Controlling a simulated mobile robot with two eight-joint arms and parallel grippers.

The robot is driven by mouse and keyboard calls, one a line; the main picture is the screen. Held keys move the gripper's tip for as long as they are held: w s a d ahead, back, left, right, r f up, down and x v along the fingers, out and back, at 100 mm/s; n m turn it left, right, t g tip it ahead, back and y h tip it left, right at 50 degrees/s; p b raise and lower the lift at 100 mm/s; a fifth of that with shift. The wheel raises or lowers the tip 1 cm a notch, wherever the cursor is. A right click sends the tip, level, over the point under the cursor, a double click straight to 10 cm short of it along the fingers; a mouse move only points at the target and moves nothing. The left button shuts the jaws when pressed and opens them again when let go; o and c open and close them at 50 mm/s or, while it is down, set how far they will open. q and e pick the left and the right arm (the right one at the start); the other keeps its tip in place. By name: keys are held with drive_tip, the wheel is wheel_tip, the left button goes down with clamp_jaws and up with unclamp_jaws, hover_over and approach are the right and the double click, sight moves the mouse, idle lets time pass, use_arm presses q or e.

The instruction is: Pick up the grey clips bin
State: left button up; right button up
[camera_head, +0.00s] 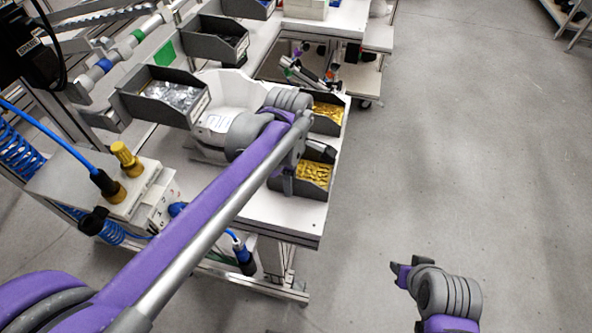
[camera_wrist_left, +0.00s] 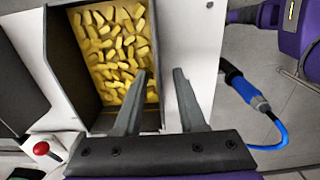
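A dark grey bin with yellow pieces (camera_head: 314,185) stands at the near right edge of the white bench; it fills the upper middle of the left wrist view (camera_wrist_left: 65,75). My left gripper (camera_head: 288,184) is low at its near-left side. In the left wrist view my left gripper (camera_wrist_left: 160,85) is open, one finger over the bin's inside and the other beyond its side wall, with nothing clamped visibly. Another grey bin (camera_head: 160,117), holding silver-grey pieces, stands further left. Which one holds clips I cannot tell. My right gripper (camera_head: 400,270) is over the floor, its fingers unclear.
A second bin of yellow pieces (camera_head: 328,125) stands just behind. A white curved shell or holder (camera_head: 228,92) is in the bench's middle. A dark bin (camera_head: 215,47) stands further back. Blue cables and a yellow knob (camera_head: 124,157) are at left. The floor at right is clear.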

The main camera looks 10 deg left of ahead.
use_arm(q)
clamp_jaws()
drive_tip(key=shift+r, duration=0.1)
idle(1.2)
